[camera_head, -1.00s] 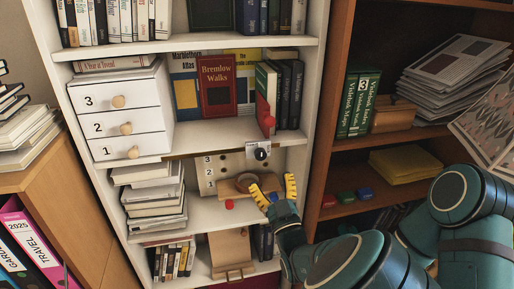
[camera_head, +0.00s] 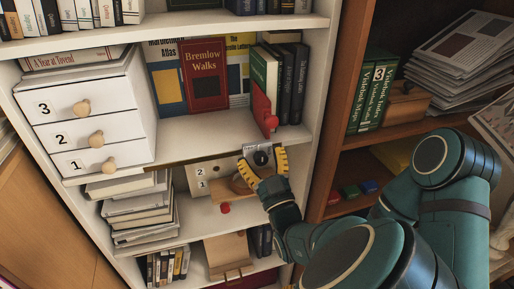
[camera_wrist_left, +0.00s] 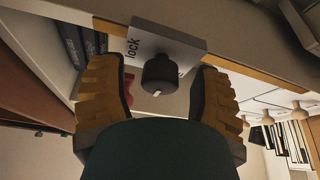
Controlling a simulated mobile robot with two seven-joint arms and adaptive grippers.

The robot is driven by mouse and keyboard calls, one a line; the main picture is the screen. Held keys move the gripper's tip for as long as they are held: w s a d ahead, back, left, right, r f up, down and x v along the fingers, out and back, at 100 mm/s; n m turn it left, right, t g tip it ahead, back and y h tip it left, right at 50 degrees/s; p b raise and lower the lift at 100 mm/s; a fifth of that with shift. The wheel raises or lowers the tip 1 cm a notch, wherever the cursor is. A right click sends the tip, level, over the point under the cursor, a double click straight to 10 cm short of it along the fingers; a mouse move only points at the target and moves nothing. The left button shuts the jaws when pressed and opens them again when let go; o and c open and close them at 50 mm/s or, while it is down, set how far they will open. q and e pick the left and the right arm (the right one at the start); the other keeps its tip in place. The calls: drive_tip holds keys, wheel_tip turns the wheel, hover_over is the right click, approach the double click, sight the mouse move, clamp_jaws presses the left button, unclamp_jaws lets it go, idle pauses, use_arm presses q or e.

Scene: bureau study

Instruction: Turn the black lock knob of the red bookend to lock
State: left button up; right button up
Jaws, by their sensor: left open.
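The black lock knob (camera_head: 261,158) sits on a small pale plate at the front edge of the shelf, below the red bookend (camera_head: 262,105). The wrist view shows the knob (camera_wrist_left: 159,73) with a white mark and the plate (camera_wrist_left: 150,42) with the word "lock" on it. My left gripper (camera_head: 263,165) is open, its yellow fingers on either side of the knob. In the wrist view the left gripper (camera_wrist_left: 158,80) shows a gap between each finger and the knob. The knob is partly hidden by the fingers in the head view. My right gripper is not in view.
The red bookend stands beside several upright books (camera_head: 290,85). A white drawer unit (camera_head: 90,120) stands on the same shelf at left. Below are a numbered board (camera_head: 203,178), a red button (camera_head: 225,208) and stacked books (camera_head: 140,215). The shelf front between drawers and bookend is clear.

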use_arm(q)
drive_tip(key=shift+w+r, duration=0.1)
drive_tip(key=shift+w, duration=0.05)
drive_tip(key=shift+c, duration=0.2)
clamp_jaws()
